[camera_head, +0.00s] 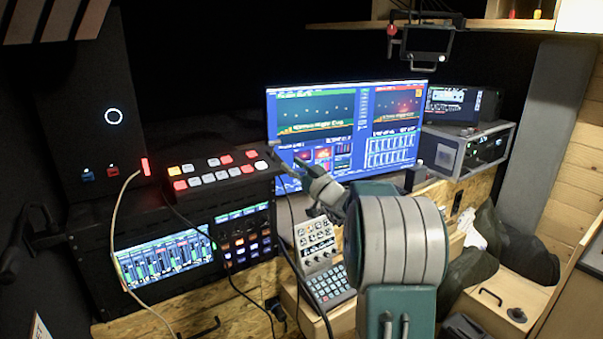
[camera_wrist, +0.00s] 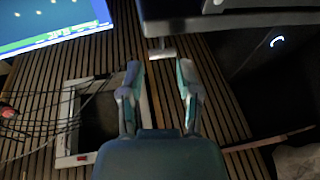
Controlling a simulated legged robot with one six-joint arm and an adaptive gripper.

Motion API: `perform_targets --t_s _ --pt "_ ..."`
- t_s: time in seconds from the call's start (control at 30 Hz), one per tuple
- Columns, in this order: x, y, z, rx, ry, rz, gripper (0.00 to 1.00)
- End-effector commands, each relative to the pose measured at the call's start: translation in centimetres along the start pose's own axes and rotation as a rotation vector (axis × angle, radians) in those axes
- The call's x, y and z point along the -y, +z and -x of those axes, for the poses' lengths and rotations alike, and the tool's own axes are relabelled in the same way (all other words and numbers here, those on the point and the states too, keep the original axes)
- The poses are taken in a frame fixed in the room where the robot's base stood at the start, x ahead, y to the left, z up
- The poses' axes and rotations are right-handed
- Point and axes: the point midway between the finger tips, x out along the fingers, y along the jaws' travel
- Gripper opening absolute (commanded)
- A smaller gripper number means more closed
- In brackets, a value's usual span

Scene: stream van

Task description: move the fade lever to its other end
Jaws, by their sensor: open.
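The fade lever (camera_wrist: 162,53) shows in the wrist view as a pale T-shaped bar on a short stem at the edge of a dark housing. My gripper (camera_wrist: 160,72) is open, with one finger on each side of the gap. The lever's bar lies just beyond the fingertips, roughly centred between them, and no contact shows. In the head view my gripper (camera_head: 287,166) is at the right end of the switcher panel (camera_head: 216,171), which carries white, red and orange buttons. The lever is hard to make out there, small and close to my fingers.
A large monitor (camera_head: 345,125) stands behind my gripper. A mixer (camera_head: 315,243) and keypad (camera_head: 330,286) lie below it. A rack with lit screens (camera_head: 165,260) sits under the switcher. A pale cable (camera_head: 117,215) and dark cables hang in front. Slatted wood (camera_wrist: 60,85) fills the wrist view's background.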

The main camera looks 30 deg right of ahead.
Motion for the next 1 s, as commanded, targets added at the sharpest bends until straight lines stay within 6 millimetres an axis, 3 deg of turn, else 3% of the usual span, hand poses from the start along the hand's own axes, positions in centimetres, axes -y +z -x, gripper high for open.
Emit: perform_targets --t_s 0.2,0.53,0.57,0.63,0.67,0.77,1.0 --pt "-0.1 0.1 3.0 0.002 0.002 -0.001 0.44" --pt "0.0 0.1 3.5 0.001 -0.001 -0.001 0.44" --pt "0.0 0.1 3.5 0.001 -0.001 -0.001 0.35" --pt "0.1 -0.1 3.3 0.009 -0.002 -0.002 0.04" --pt "0.2 -0.3 3.1 0.019 -0.004 -0.003 0.00" --pt "0.8 -1.7 1.6 0.085 -0.003 -0.020 0.00" --pt "1.4 -7.0 -1.7 0.262 0.111 -0.046 0.00"
